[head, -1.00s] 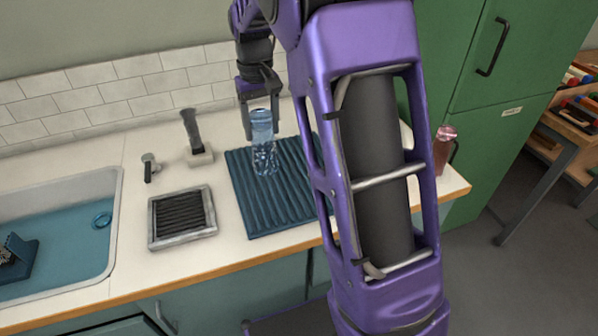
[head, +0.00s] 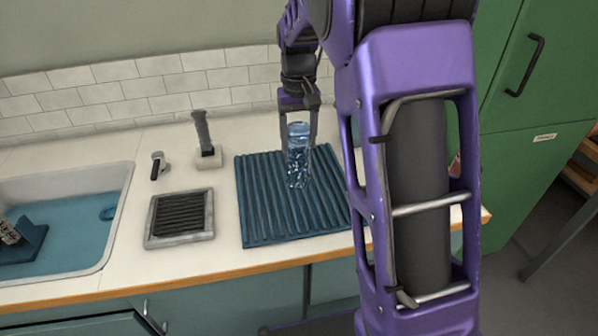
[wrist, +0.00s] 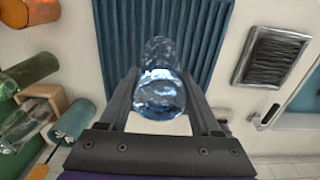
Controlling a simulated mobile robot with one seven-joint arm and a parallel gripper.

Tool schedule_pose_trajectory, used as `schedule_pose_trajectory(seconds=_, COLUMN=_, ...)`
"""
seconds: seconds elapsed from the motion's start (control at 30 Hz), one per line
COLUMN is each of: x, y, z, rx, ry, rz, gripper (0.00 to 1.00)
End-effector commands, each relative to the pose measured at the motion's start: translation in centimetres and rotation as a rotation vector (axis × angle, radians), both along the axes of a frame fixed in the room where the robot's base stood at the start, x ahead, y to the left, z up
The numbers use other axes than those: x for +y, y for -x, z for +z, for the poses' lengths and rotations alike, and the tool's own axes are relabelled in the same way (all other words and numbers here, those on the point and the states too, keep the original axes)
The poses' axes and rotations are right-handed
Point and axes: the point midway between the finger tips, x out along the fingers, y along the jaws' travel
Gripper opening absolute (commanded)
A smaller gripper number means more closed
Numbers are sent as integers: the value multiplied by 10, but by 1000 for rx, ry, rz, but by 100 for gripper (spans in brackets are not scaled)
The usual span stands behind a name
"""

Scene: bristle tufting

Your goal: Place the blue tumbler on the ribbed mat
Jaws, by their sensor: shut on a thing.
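The blue tumbler (head: 299,160) is clear, patterned glass and stands upright over the ribbed mat. In the wrist view the tumbler (wrist: 159,92) sits between the two fingers. My gripper (head: 298,130) is shut on its upper part from above; the gripper (wrist: 160,98) also shows in the wrist view. The teal ribbed mat (head: 262,205) lies flat on the counter, and it fills the upper middle of the wrist view (wrist: 115,35). I cannot tell whether the tumbler's base touches the mat or is slightly above it.
A square drain tray (head: 180,217) lies left of the mat, with a dark brush-like upright (head: 203,133) behind it. The sink (head: 70,235) is further left. The wrist view shows a wooden box (wrist: 48,98) and several glasses at left. My arm hides the counter's right part.

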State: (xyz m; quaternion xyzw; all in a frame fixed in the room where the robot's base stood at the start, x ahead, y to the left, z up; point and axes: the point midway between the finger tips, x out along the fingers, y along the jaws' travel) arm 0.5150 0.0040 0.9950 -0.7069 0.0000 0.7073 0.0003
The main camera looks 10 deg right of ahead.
Motion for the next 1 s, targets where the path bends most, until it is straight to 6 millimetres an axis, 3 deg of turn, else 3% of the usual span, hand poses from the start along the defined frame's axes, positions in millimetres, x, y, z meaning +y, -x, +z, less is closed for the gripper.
schedule_pose_trajectory(seconds=0.43, x=0, y=0, z=-62, rx=0, ry=0, rz=0, gripper=2)
schedule_pose_trajectory(seconds=0.9, x=0, y=-1, z=-71, rx=-3, ry=0, rz=0, gripper=2)
schedule_pose_trajectory(seconds=0.93, x=0, y=0, z=-72, rx=-2, ry=0, rz=0, gripper=66)
schedule_pose_trajectory(seconds=1.0, x=0, y=0, z=-71, rx=-2, ry=0, rz=0, gripper=79)
